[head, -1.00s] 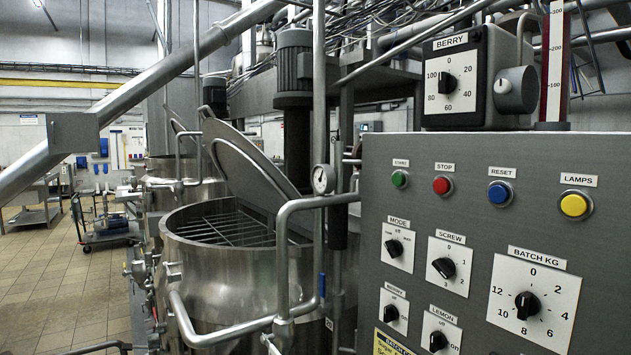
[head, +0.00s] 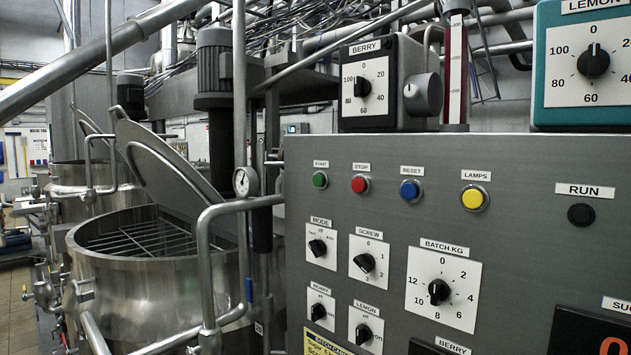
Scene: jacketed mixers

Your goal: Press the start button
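The green start button (head: 320,180) sits at the upper left of the grey control panel (head: 520,240), under a small START label. To its right in the same row are the red stop button (head: 360,184), the blue reset button (head: 410,191) and the yellow lamps button (head: 474,198). Neither of my grippers shows in the head view.
Below the buttons are black rotary knobs, among them the batch kg dial (head: 439,291). A dark run lamp (head: 581,214) is at the right. The berry box (head: 381,82) and the teal lemon box (head: 540,60) stand above the panel. An open steel mixer (head: 160,290) is at the left.

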